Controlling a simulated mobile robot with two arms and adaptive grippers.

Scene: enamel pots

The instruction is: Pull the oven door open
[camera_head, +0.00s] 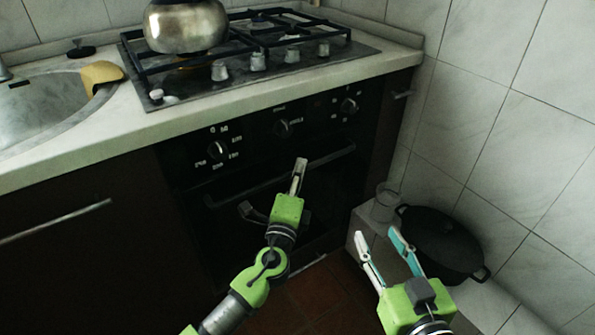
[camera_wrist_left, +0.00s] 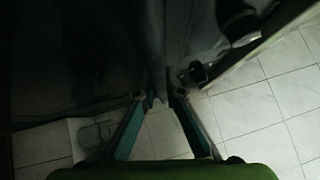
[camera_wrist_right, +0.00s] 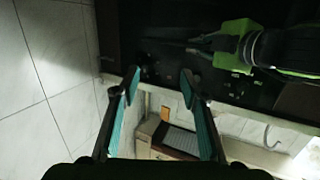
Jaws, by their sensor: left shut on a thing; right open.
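The black oven front with its door (camera_head: 325,185) sits under the counter, and a dark bar handle (camera_head: 235,192) runs across the door's upper part. The door looks closed, but it is too dark to see any gap. My left gripper (camera_head: 299,175) is at the right half of the handle, shut on it. The left wrist view shows both fingers (camera_wrist_left: 160,96) close together around a dark bar, with the grip itself poorly lit. My right gripper (camera_head: 376,234) is open and empty, apart from the oven, at the lower right. Its spread fingers show in the right wrist view (camera_wrist_right: 159,78).
A black pot (camera_head: 440,240) and a clear glass jar (camera_head: 385,203) stand right of the oven by the tiled wall, near my right gripper. A metal kettle (camera_head: 186,27) is on the hob (camera_head: 330,50) above. Dark floor (camera_head: 315,290) lies open before the oven.

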